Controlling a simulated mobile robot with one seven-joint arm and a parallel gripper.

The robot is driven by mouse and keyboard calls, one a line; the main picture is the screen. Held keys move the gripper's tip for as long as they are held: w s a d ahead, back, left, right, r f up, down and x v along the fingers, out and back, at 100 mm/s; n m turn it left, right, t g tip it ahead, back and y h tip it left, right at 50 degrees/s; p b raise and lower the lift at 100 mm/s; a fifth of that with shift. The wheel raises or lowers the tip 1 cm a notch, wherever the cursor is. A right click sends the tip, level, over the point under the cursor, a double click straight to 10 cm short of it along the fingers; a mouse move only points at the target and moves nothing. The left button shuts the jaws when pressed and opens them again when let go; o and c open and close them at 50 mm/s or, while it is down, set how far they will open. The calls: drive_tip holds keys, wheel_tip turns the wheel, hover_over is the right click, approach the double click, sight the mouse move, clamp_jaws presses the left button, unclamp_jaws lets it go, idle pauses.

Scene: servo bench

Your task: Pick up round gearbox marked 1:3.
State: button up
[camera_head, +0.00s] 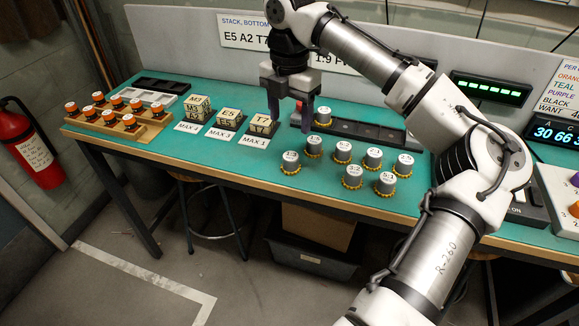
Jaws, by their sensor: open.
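Several round grey gearboxes with yellow toothed bases stand upright on the teal bench top, right of centre. They include one at the left end (290,163), one in the back row (343,154), one in front (352,178) and one at the right (404,166). Their white top labels are too small to read surely, so I cannot tell which is marked 1:3. Another gearbox (323,118) stands at the left end of a dark slotted tray (300,122). My gripper (291,121) points down, open and empty, above the bench, behind and left of the loose group.
Stacked cream blocks (229,116) on dark pads stand left of my gripper. A wooden rack (118,129) with orange-and-black parts is at the far left. A sign (242,36) hangs behind. A control box (558,190) stands at right. Bare bench lies in front of the blocks.

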sight(291, 156)
wheel_tip(291, 156, down, 7)
drive_tip(key=shift+w+f, duration=0.1)
drive_tip(key=shift+f, duration=0.1)
drive_tip(key=shift+w+d+f+p, duration=0.15)
drive_tip(key=shift+f+p, duration=0.1)
drive_tip(key=shift+f, duration=0.6)
drive_tip(key=shift+w+a+f+p, duration=0.1)
drive_tip(key=shift+f+p, duration=0.2)
drive_tip(key=shift+f, duration=0.6)
drive_tip(key=shift+w+d+f+p, duration=0.15)
drive_tip(key=shift+f+p, duration=0.1)
drive_tip(key=shift+f, duration=0.6)
drive_tip(key=shift+a, duration=0.1)
drive_tip(key=c, duration=1.1)
